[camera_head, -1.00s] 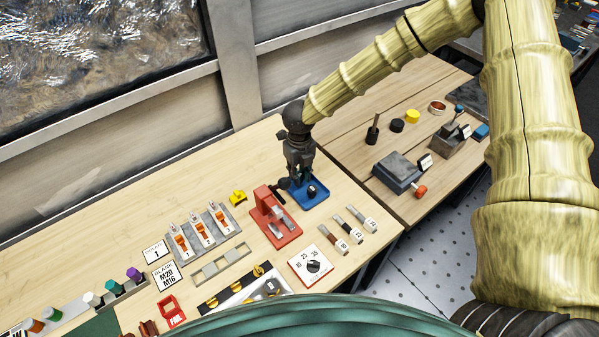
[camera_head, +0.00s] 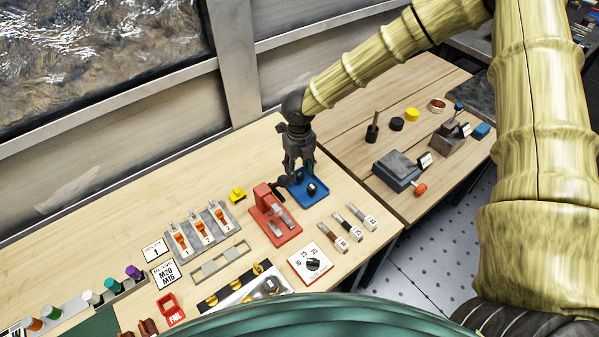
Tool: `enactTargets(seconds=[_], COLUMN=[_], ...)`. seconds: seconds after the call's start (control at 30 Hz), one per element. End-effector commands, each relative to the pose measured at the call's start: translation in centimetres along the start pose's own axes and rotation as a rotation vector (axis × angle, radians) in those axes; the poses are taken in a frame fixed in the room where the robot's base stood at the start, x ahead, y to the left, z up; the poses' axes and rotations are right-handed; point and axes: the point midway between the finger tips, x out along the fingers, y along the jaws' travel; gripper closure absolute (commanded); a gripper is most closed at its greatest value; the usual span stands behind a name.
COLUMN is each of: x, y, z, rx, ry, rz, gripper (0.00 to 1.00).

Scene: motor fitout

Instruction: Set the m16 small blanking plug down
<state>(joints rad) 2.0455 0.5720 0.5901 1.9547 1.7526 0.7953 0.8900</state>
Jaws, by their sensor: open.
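My gripper (camera_head: 300,168) is open and points down just above the back part of a small blue tray (camera_head: 316,200). A small dark plug-like piece (camera_head: 299,177) stands in the tray right below my fingertips, and it looks free of them. A second small dark piece with a pale top (camera_head: 311,188) stands in the tray in front of it. Both are too small to read a size mark, so I cannot tell for sure which is the M16 small blanking plug.
A yellow piece (camera_head: 238,194) lies further left. Labelled tools (camera_head: 347,229) lie in front.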

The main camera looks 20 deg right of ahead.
Motion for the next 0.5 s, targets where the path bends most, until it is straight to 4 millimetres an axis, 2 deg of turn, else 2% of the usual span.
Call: enactTargets(seconds=[0.5], x=[-7.9], y=[0.0], z=[0.0], rx=[0.000], ry=[-0.001], rz=[0.000], gripper=[0.57])
